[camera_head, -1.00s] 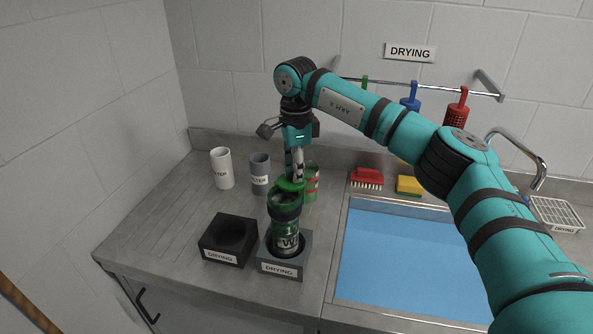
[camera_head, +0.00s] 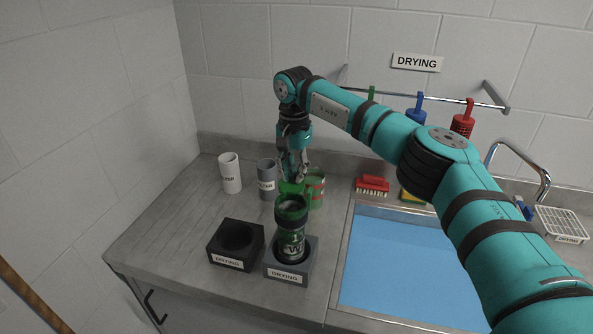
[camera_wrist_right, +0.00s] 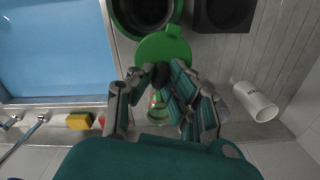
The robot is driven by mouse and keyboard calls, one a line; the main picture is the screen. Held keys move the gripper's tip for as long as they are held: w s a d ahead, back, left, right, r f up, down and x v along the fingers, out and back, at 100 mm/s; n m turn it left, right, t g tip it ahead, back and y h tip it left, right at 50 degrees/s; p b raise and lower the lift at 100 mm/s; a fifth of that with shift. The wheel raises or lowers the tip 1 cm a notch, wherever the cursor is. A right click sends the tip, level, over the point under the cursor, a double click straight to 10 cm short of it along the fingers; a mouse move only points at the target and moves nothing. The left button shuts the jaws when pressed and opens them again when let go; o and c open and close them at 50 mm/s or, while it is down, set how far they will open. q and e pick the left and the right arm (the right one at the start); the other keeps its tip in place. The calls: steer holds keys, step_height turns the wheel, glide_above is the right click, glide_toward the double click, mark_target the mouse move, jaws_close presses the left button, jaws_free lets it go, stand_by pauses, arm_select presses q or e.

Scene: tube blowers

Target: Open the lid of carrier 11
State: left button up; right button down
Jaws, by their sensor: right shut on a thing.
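A green carrier (camera_head: 290,238) stands upright in the grey holder labelled DRYING (camera_head: 291,276) on the counter, left of the sink. Its number is not readable; a "W" shows on its side. Its green lid (camera_head: 293,188) is off the mouth, on the far side of the rim. The lid also shows in the right wrist view (camera_wrist_right: 164,48), beside the carrier's round dark opening (camera_wrist_right: 145,8). My right gripper (camera_head: 295,177) comes down behind the carrier, shut on the lid's edge; its fingers (camera_wrist_right: 160,78) partly hide the grip. My left gripper is not in view.
An empty black DRYING holder (camera_head: 236,244) stands left of the carrier. A white cup (camera_head: 230,174), a grey cup (camera_head: 267,180) and a green-red container (camera_head: 317,187) stand behind. The blue sink (camera_head: 395,265), red brush (camera_head: 372,186) and faucet (camera_head: 535,165) are right.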

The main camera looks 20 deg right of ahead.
mark_target(294, 174)
steer(key=shift+w, duration=0.1)
stand_by(0.5)
steer(key=c, duration=1.3)
jaws_free()
steer(key=shift+r, duration=0.15)
step_height(294, 174, up, 12)
steer(key=shift+f, duration=0.1)
